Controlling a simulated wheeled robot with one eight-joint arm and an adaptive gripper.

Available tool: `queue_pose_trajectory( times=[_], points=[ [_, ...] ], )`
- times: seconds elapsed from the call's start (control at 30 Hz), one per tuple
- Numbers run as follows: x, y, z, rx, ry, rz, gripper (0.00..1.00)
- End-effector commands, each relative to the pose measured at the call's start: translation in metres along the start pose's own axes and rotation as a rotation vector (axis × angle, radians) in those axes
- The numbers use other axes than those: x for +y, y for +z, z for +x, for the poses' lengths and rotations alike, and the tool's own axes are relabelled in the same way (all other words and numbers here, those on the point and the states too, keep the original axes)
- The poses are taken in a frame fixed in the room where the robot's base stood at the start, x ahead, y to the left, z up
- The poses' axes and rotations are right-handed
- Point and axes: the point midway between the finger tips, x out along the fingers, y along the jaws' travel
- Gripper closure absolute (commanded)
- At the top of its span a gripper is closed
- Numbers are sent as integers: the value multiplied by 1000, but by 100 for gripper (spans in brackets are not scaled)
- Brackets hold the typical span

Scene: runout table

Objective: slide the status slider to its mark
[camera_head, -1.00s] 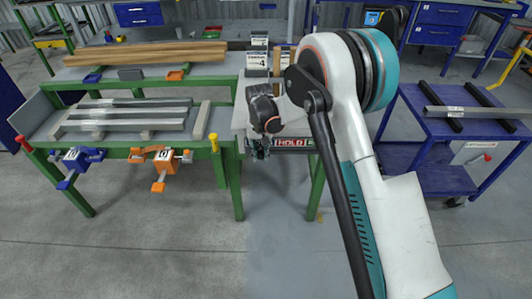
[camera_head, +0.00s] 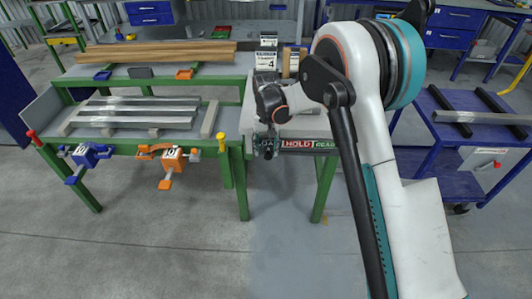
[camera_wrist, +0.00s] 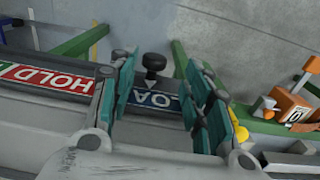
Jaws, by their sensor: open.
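The status slider's black knob (camera_wrist: 154,63) shows in the wrist view, at the blue stretch of the label strip with partly hidden letters "LOA". The strip's red HOLD field (camera_head: 298,143) shows on the table's front edge in the head view, with a green field to its right. HOLD also shows in the wrist view (camera_wrist: 68,82). My gripper (camera_wrist: 160,72) is open. Its two teal-padded fingers stand on either side of the knob in the picture, with a gap to it; I cannot tell the depth between them. In the head view my gripper (camera_head: 266,145) is small and dark, and hides the knob.
Green-legged tables (camera_head: 130,148) on the left carry metal bars and wooden planks. Blue and orange clamps (camera_head: 172,160) hang at the front edge. A sign with a 4 (camera_head: 268,62) stands behind my arm. A blue cart (camera_head: 425,135) stands on the right. The floor in front is clear.

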Motion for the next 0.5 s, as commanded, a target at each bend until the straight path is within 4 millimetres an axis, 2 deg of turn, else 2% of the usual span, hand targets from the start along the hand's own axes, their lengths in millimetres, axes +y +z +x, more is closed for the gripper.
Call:
queue_pose_trajectory(
  times=[0.03,0.2,0.4,0.5],
  points=[
    [0,0,-12,0,0,0,55],
    [-1,1,-46,-1,-1,-1,55],
    [-1,1,-73,-2,-1,-2,55],
    [-2,1,-80,-2,-1,-2,55]
  ],
)
